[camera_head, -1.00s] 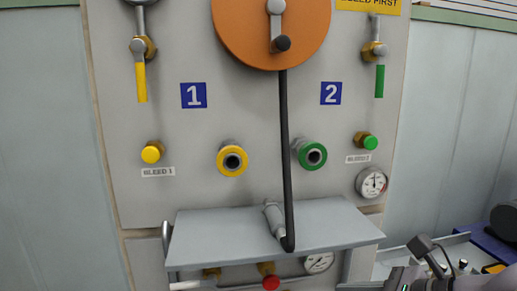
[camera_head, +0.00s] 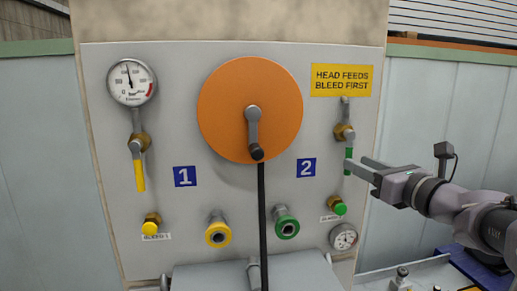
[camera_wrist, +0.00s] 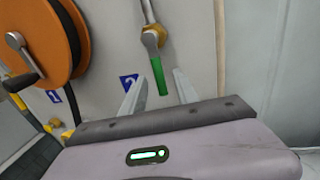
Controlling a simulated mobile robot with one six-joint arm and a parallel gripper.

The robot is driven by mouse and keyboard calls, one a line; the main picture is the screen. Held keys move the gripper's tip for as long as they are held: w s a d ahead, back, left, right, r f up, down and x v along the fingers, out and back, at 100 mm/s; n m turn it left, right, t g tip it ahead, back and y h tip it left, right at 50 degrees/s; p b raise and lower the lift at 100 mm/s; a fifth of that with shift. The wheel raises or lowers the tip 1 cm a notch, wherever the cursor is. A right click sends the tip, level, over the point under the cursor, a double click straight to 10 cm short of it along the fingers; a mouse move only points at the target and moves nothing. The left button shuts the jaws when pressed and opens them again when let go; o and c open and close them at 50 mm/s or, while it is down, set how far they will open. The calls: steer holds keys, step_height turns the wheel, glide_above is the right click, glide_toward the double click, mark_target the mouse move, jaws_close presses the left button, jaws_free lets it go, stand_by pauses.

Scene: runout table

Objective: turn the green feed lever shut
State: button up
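The green feed lever (camera_head: 348,160) hangs straight down from a brass valve (camera_head: 343,132) on the right of the panel, below the yellow sign. In the wrist view the green lever (camera_wrist: 158,77) also points down from its brass valve (camera_wrist: 153,37). My gripper (camera_head: 355,163) reaches in from the right, its fingertips close to the lever. In the wrist view my gripper (camera_wrist: 160,75) is open, and the lever shows between its two fingers with gaps on both sides. No contact shows. I cannot tell how deep the lever lies between the fingers.
A green bleed knob (camera_head: 340,208) and a small gauge (camera_head: 343,237) are below the lever. The orange reel (camera_head: 222,110) with its crank is to the left. A yellow lever (camera_head: 139,175) hangs on the far left. A grey shelf (camera_head: 205,279) juts out below.

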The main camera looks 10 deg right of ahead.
mark_target(346, 176)
steer(key=x, duration=0.4)
steer(key=shift+w+a+p, duration=0.1)
steer(key=shift+w+p, duration=0.25)
steer(key=shift+s, duration=0.1)
jaws_close()
stand_by(1.0)
